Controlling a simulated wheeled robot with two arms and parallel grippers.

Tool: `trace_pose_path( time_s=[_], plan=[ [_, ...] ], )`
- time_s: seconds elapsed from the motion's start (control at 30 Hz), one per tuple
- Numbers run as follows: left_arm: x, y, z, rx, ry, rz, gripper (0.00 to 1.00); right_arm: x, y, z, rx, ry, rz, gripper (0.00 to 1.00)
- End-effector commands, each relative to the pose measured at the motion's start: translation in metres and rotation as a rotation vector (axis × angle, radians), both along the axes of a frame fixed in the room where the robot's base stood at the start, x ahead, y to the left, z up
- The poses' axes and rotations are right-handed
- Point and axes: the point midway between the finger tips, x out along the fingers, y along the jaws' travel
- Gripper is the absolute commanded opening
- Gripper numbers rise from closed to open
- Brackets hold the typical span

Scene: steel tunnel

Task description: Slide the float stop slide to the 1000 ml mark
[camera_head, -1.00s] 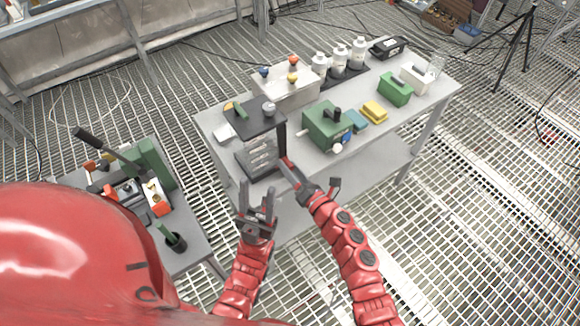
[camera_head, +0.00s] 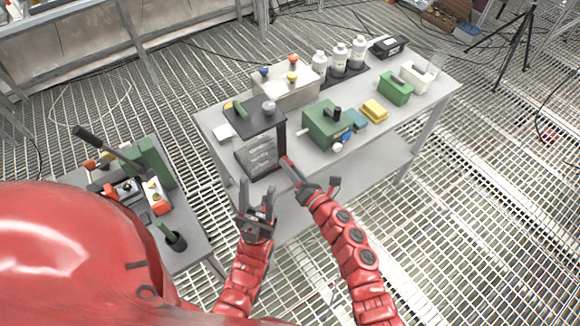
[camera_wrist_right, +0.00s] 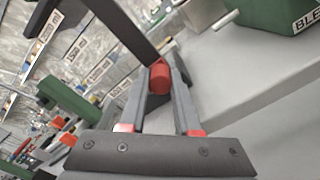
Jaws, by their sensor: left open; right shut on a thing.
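A stand with a dark top plate (camera_head: 255,116) and a dark upright post (camera_head: 281,138) is at the near left of the grey bench. A grey ribbed block (camera_head: 262,158) is under the plate. In the right wrist view a red cylindrical knob (camera_wrist_right: 160,77) is between the fingertips, beside the dark post (camera_wrist_right: 122,25); it seems to be the float stop slide. My right gripper (camera_head: 287,162) is shut on it. My left gripper (camera_head: 257,190) is open and empty, in front of the stand, fingers pointing up. I cannot read any 1000 ml mark.
A green box (camera_head: 322,127) stands right of the stand, close to my right gripper. A yellow block (camera_head: 374,111) lies farther right. A side table with a green device (camera_head: 155,163) is at left.

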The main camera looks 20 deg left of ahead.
Motion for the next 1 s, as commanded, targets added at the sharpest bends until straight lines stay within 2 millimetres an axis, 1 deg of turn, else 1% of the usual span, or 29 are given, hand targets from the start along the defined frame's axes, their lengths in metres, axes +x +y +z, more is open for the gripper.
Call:
trace_pose_path(
  time_s=[0.87, 0.93, 1.0],
  plan=[
    [0.000, 0.000, 0.000, 0.000, 0.000, 0.000, 0.50, 0.000, 0.000, 0.001, 0.001, -0.001, 0.000, 0.00],
    [0.000, 0.000, 0.002, 0.000, 0.000, 0.000, 0.50, 0.000, 0.000, 0.004, 0.001, -0.002, 0.000, 0.00],
    [0.000, 0.000, 0.011, 0.000, 0.000, 0.000, 0.50, 0.000, 0.000, 0.015, 0.000, -0.002, 0.001, 0.00]
  ],
)
